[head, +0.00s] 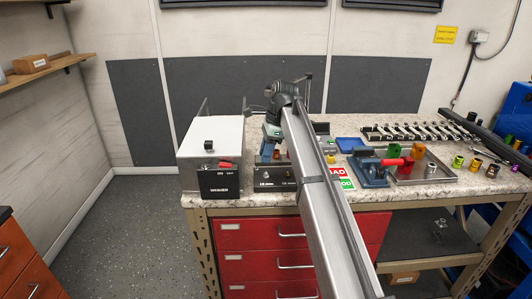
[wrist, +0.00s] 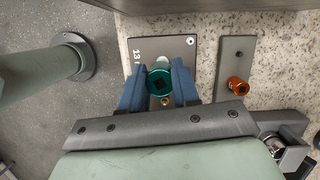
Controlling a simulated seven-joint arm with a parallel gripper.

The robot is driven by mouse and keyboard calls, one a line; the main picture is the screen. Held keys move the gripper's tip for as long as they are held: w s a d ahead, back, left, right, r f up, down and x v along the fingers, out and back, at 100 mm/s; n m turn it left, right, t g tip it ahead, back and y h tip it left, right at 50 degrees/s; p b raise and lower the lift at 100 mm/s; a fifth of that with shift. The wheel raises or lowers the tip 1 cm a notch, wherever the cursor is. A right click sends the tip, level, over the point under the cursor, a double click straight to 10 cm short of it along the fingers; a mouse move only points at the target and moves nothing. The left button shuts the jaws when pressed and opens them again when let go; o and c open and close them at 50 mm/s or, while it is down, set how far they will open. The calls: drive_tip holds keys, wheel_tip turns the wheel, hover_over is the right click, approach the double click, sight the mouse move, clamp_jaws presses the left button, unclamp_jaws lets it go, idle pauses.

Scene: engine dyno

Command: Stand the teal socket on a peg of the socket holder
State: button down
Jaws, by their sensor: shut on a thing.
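The teal socket (wrist: 159,84) is between the two blue fingers of my gripper (wrist: 159,88) in the wrist view, its square drive hole facing the camera. My gripper is shut on it. A grey plate marked "13" (wrist: 150,48), which looks like part of the socket holder, lies below. A pale, peg-like piece (wrist: 161,62) shows just past the socket's edge; I cannot tell whether the socket is above it or touching it. In the head view my gripper (head: 271,151) is low over the bench's left part, and I cannot make out the teal socket there.
An orange socket (wrist: 237,86) stands on a neighbouring grey plate (wrist: 234,55). A white-topped box (head: 212,138) is left of my gripper. A blue vise (head: 372,167), a tray (head: 428,172) and loose coloured sockets are to the right. Wrenches (head: 415,131) lie behind.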

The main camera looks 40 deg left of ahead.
drive_tip(key=shift+w+a+f, duration=0.1)
drive_tip(key=w+a+m+t, duration=0.1)
drive_tip(key=w+a+m, duration=0.3)
drive_tip(key=w+a, duration=0.4)
drive_tip(key=shift+w+a+r+m+y, duration=0.3)
drive_tip(key=shift+a+r+y, duration=0.1)
drive_tip(key=shift+a, duration=0.35)
drive_tip(key=shift+s+f, duration=0.1)
drive_tip(key=shift+f, duration=0.1)
drive_tip(key=shift+f, duration=2.25)
drive_tip(key=shift+f, duration=1.15)
